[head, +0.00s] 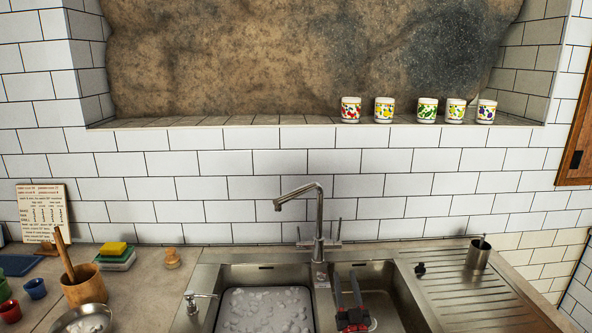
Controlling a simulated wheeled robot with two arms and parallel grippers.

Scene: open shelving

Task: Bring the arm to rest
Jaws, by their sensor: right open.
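My right gripper (347,282) is at the bottom of the head view, seen over the right sink basin (378,279). Its two dark fingers are apart, with a red part below them, and nothing shows between them. Most of my right arm is outside the picture. My left gripper and arm are not in view.
The tall faucet (319,226) stands just behind, between the basins. The left basin (217,306) holds white foam. Several patterned cups (427,110) line the ledge. A metal cup (479,254) stands right.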

